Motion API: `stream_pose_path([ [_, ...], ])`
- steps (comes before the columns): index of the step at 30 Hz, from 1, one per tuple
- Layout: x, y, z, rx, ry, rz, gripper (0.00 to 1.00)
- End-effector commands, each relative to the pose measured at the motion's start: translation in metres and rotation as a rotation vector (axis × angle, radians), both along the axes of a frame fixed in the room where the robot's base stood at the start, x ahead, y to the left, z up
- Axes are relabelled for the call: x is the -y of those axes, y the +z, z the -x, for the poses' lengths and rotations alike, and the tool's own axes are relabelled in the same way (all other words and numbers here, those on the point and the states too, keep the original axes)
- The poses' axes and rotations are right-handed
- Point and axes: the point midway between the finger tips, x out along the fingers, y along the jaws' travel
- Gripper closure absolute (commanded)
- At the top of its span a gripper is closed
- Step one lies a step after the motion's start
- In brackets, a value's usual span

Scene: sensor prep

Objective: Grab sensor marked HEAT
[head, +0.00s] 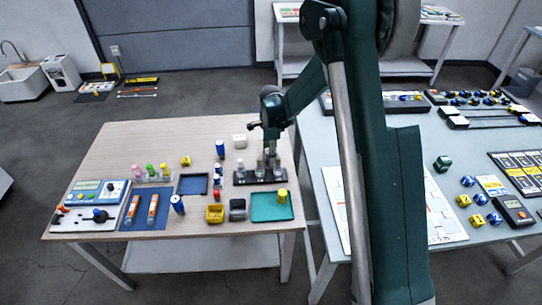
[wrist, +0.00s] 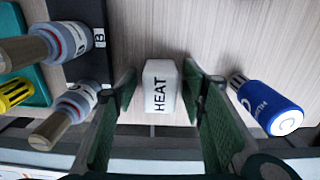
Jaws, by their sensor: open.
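The HEAT sensor is a small white block with black "HEAT" lettering (wrist: 158,92), seen in the wrist view on the wood-topped table. A white block, likely the same one, shows in the head view (head: 239,141) near the table's back right. My gripper (wrist: 158,80) is open, with a green finger on each side of the HEAT sensor in the picture and a gap on both sides. The fingers do not touch it; how deep it lies between them I cannot tell. In the head view my gripper (head: 254,126) is just above and right of the white block.
A blue cylinder (wrist: 268,106) with partly readable lettering lies right of the right finger. Bottles with tan tops (wrist: 70,42) stand left of the left finger, on a dark rack (head: 262,178). A teal tray (head: 262,212) holds a yellow cylinder (head: 282,196). The table's back left (head: 140,140) is clear.

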Motion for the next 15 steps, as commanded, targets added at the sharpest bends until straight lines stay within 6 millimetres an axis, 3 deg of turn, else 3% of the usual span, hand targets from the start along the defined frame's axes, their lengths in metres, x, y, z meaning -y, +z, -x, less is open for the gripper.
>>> stream_pose_path([
  [7, 0.0000, 0.0001, 0.0001, 0.000, 0.000, 0.000, 0.59],
  [13, 0.0000, 0.0001, 0.0001, 0.000, 0.000, 0.000, 0.85],
  [15, 0.0000, 0.0001, 0.0001, 0.000, 0.000, 0.000, 0.89],
])
